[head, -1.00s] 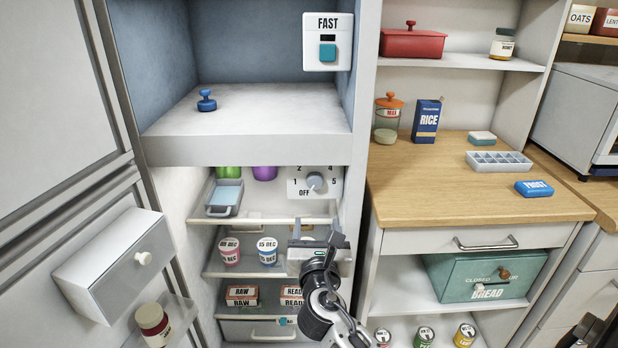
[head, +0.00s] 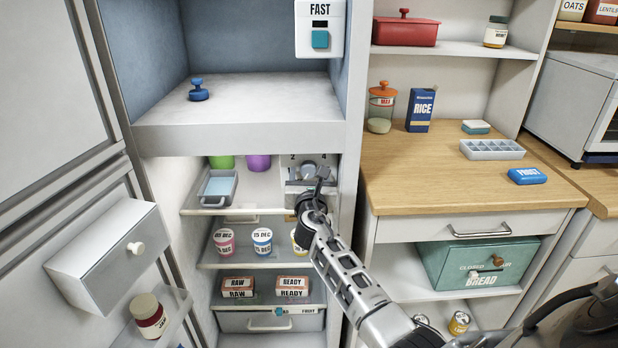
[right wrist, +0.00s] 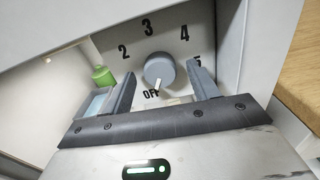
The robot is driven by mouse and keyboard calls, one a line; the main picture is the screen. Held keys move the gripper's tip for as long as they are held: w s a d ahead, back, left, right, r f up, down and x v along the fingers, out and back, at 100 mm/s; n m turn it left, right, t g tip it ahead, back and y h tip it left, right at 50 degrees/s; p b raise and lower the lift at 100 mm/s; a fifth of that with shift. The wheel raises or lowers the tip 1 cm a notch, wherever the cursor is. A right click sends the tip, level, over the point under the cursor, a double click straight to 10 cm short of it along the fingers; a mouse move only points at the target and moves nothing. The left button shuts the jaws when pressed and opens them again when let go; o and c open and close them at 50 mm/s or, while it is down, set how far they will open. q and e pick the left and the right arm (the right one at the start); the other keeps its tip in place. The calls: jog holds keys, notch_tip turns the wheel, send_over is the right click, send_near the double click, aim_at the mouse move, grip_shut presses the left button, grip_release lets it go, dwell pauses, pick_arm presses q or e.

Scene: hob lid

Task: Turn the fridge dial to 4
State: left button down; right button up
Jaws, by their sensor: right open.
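The fridge dial (head: 308,168) is a round grey knob on a white panel (right wrist: 220,50) inside the fridge, under the upper compartment. In the right wrist view the dial (right wrist: 159,68) shows clearly, with the figures 2, 3, 4, a partly hidden 5, and OFF around it. Its white pointer mark points down towards OFF. My right gripper (head: 309,178) is in front of the panel and hides much of it in the head view. It is open and empty, with one finger to each side of the dial; contact is not visible. My left gripper is not in view.
A shelf with a small grey tray (head: 219,185) is left of the dial. Tubs (head: 262,240) stand on the shelf below. The fridge's right side wall (head: 352,150) is close to my right arm. The wooden counter (head: 450,180) lies to the right.

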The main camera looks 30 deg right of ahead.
jog(key=shift+w+d, duration=0.1)
jog(key=shift+w, duration=0.1)
jog(key=c, duration=1)
